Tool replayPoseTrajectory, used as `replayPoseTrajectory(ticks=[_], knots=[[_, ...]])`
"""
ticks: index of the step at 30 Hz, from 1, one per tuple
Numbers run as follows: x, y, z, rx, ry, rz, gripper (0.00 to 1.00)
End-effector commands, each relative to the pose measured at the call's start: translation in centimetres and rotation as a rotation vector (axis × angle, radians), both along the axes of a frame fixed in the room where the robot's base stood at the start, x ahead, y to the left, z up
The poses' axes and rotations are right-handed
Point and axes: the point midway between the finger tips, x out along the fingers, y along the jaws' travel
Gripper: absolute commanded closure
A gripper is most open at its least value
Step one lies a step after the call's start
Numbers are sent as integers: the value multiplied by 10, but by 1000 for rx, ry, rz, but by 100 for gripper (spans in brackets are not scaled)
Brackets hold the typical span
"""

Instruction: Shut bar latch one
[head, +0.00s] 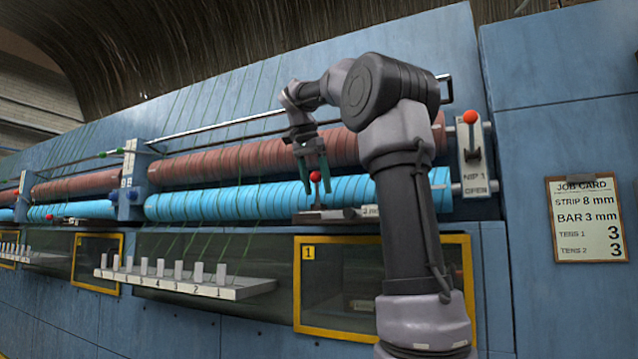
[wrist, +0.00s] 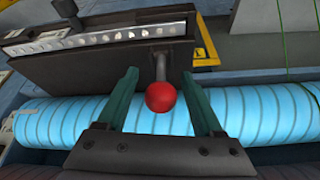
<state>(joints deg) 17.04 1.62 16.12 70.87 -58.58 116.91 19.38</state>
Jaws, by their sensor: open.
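A red ball knob (head: 315,176) stands on a short stem on a dark bar plate (head: 326,215) in front of the blue roller; it looks like the handle of the bar latch. The knob also shows in the wrist view (wrist: 160,97), with its grey stem running to the dark plate (wrist: 110,55). My gripper (head: 313,172) is open around the knob. In the wrist view my gripper (wrist: 159,75) has one green finger on each side of the knob, with gaps at both sides. No latch label is readable.
A second red-knobbed lever (head: 471,150), marked NIP 1 OPEN, stands to the right of the rollers. Below are a yellow-framed window (head: 310,322) numbered 1 and a numbered peg shelf (head: 190,285). A job card (head: 586,218) hangs at right. Green strands cross the blue roller (head: 220,202).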

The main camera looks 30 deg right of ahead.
Motion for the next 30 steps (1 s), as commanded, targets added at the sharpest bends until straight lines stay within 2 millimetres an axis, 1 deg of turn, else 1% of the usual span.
replayPoseTrajectory(ticks=[3, 9, 10, 11, 12, 14, 15, 30], knots=[[0, -1, -3, 0, 0, -1, 32], [1, -1, -3, 0, 0, -1, 32], [1, -1, -3, 0, 0, -1, 36], [1, -1, -3, 0, 0, -1, 47], [1, -1, -3, 0, 0, -1, 62], [0, -1, -3, 0, 0, -1, 85], [0, -1, -3, 0, 0, -1, 100], [0, -2, -3, 0, 1, -4, 100]])
